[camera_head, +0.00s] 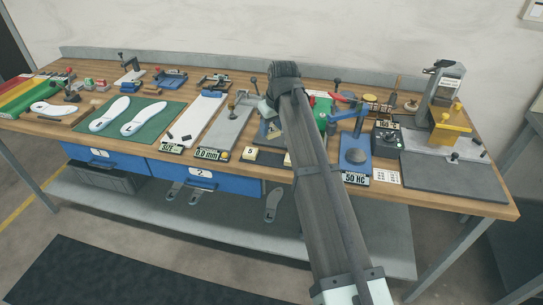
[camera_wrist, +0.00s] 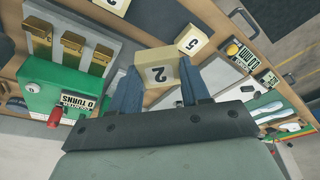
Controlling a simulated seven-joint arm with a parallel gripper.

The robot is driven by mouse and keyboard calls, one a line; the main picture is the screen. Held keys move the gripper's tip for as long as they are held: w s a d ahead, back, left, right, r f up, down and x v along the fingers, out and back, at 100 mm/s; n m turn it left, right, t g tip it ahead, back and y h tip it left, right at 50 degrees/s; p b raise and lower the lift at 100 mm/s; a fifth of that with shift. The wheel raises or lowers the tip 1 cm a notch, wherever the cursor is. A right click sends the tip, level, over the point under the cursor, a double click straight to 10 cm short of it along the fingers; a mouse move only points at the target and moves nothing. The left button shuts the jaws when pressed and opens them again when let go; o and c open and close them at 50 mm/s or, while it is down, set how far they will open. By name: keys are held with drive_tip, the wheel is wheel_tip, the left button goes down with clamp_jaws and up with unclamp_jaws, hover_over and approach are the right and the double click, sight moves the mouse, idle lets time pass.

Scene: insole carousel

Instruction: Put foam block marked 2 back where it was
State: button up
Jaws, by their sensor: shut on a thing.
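The foam block marked 2 (camera_wrist: 158,74) is pale yellow and sits between the two blue fingers of my gripper (camera_wrist: 160,84). The gripper is shut on it, and the 2 faces the wrist camera. My arm covers much of the gripper in the head view, so the held block is not clear there.
The wooden bench (camera_head: 100,122) is crowded with fixtures. A green unit with a turns counter (camera_wrist: 60,92) stands left in the wrist view. A grey plate fixture (camera_head: 222,132) and a blue stand (camera_head: 355,172) flank my arm. A dark mat (camera_head: 455,177) is at right.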

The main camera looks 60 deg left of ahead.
sight(270, 157)
wheel_tip(270, 157, down, 10)
drive_tip(key=shift+r, duration=0.1)
idle(0.4)
drive_tip(key=shift+f, duration=0.2)
drive_tip(key=o, duration=1.1)
drive_tip(key=shift+r, duration=0.15)
drive_tip(key=v, duration=1.2)
